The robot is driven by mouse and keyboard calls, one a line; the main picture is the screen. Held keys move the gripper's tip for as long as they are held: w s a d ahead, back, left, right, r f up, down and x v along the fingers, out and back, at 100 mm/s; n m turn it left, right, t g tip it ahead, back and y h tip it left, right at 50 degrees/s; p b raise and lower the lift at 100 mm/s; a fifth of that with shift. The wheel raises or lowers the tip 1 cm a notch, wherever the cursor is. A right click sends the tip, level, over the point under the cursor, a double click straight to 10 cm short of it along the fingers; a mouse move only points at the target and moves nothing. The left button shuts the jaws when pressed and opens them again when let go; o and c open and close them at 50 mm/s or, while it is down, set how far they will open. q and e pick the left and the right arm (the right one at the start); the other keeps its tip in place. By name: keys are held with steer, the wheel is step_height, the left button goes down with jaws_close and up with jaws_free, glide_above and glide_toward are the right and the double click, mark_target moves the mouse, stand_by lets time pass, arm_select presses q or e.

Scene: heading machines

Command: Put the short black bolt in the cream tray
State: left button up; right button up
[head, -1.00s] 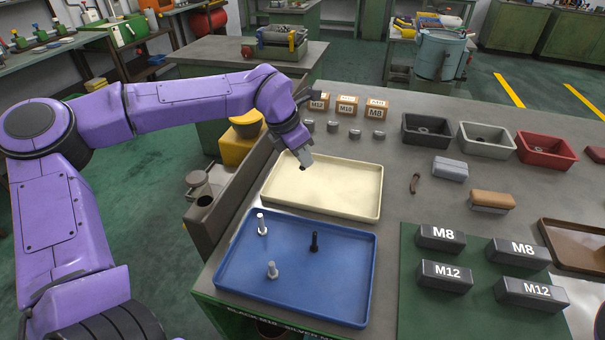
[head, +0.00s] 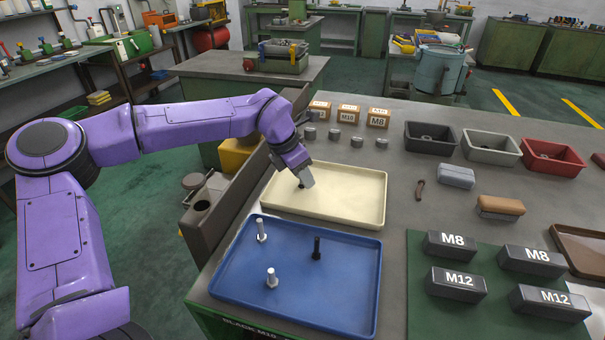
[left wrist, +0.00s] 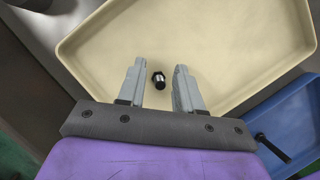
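The cream tray (head: 350,206) lies on the bench behind the blue tray; it fills much of the left wrist view (left wrist: 230,40). My left gripper (head: 306,181) points down over the tray's left part. In the left wrist view its fingers (left wrist: 159,69) are apart, with the short black bolt (left wrist: 158,80) between them and a gap on each side. The bolt is over the cream floor; whether it rests fully on it is hard to tell. In the head view it is a small dark spot below the fingertips. My right gripper is not in view.
Labelled boxes (head: 378,118) and small grey parts stand behind the cream tray. Bins (head: 431,138) and M8 and M12 blocks (head: 451,245) are at right.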

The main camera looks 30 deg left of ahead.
arm_select(q)
steer(key=shift+r, duration=0.15)
steer(key=v, duration=1.2)
